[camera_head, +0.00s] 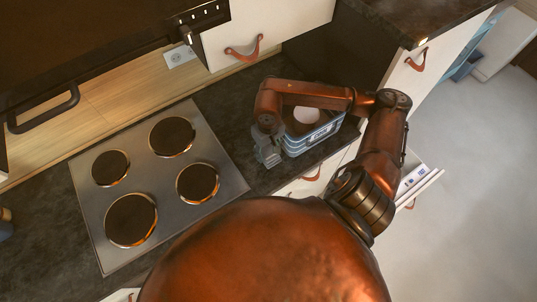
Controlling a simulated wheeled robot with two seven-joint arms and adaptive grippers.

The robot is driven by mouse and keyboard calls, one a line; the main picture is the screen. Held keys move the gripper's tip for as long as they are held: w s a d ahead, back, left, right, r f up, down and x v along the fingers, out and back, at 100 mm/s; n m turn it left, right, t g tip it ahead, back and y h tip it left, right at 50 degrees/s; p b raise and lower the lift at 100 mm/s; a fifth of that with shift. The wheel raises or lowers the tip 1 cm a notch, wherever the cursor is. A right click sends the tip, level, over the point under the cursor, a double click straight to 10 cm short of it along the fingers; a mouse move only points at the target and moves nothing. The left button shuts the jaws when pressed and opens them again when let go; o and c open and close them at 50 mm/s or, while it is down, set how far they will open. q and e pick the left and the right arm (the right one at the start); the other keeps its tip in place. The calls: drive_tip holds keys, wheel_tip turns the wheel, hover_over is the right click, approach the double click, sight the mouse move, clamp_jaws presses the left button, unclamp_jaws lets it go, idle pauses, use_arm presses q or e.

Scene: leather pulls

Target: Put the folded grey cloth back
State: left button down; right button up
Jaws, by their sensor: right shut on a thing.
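My right gripper (268,152) points down over the dark worktop, between the cooktop and a blue-grey striped container. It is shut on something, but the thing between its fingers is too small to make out. The container (312,138) has a pale label on its front and a pale round thing inside; the gripper is close to its left side, and I cannot tell whether they touch. I cannot clearly pick out a folded grey cloth; my arm hides part of the container. My left gripper is not in view.
A steel cooktop (222,160) with several round burners lies to the left. An open drawer (413,184) juts out at the right, below the worktop. Pale cabinet fronts carry leather pulls (243,49). A wall socket (179,57) is behind. Open floor (470,190) lies to the right.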

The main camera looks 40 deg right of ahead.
sight(269, 152)
wheel_tip(269, 152, down, 3)
drive_tip(key=shift+s+r+p, duration=0.1)
drive_tip(key=shift+p, duration=0.2)
drive_tip(key=shift+f, duration=0.2)
drive_tip(key=o, duration=1)
